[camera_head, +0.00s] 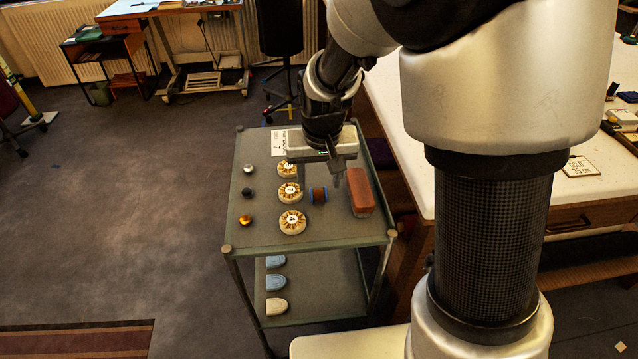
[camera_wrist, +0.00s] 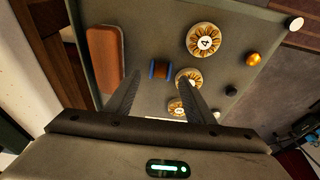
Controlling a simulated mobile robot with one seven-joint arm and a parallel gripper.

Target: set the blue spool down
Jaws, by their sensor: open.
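The blue spool (camera_head: 318,194) has blue ends and a brown middle and lies on its side on the grey top of the trolley (camera_head: 257,238). It also shows in the wrist view (camera_wrist: 160,69), in the gap between the two fingertips as pictured. My gripper (camera_head: 320,181) is open and empty, pointing down just above and around the spool. In the wrist view its fingers (camera_wrist: 162,76) stand wide to either side, with space between each and the spool. I cannot tell exactly how high the fingertips are above the top.
A reddish-brown block (camera_head: 361,192) is close to the right of the spool. Pale round discs with gold patterns (camera_head: 291,193) stand in a column to the left. Further left are silver (camera_head: 248,168), dark (camera_head: 247,192) and gold (camera_head: 246,220) knobs. The front strip is clear.

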